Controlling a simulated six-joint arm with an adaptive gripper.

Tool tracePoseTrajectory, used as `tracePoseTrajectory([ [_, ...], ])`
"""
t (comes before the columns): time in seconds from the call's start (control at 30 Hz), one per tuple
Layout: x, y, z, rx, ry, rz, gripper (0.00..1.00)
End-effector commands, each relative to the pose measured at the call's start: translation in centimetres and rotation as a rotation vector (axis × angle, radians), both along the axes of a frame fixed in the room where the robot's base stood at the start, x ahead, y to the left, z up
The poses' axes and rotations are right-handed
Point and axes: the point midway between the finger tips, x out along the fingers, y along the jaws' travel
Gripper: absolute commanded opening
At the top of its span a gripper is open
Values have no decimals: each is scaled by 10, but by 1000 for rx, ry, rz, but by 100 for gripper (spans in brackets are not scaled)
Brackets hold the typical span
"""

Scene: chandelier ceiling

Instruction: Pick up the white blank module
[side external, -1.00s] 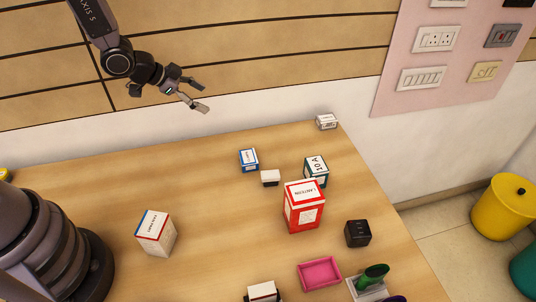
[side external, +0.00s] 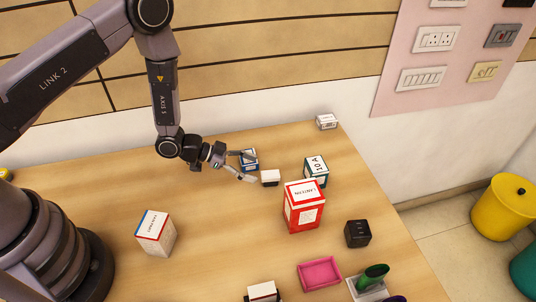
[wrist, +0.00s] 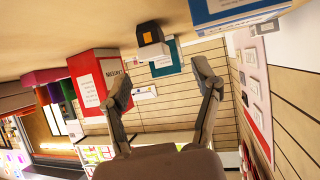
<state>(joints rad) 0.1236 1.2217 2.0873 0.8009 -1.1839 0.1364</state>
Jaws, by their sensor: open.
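The white blank module (side external: 270,178) is a small block with a white top and a dark lower part, sitting on the table near its back middle. My gripper (side external: 254,167) is open and empty just left of it, fingers pointing right toward it. In the side view the upper finger overlaps the small blue-and-white box (side external: 249,158); I cannot tell if they touch. In the wrist view, which is upside down, the module (wrist: 152,42) shows a dark face with an orange square, ahead of and between the open fingers (wrist: 163,82).
A teal-and-white box (side external: 316,171) and a tall red box (side external: 303,208) stand right of the module. A black cube (side external: 358,233), pink tray (side external: 319,273) and white-and-red box (side external: 156,232) are farther forward.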

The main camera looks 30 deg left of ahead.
Motion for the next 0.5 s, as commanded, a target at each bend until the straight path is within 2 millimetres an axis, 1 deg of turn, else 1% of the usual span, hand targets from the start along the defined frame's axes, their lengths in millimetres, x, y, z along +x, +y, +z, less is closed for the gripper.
tracePoseTrajectory([
  [0.13,4,-10,-5,0,-1,0,63],
  [0.3,14,-32,-16,0,-1,-3,63],
  [0.4,21,-40,-21,3,-2,-1,63],
  [0.5,23,-43,-24,4,0,1,63],
])
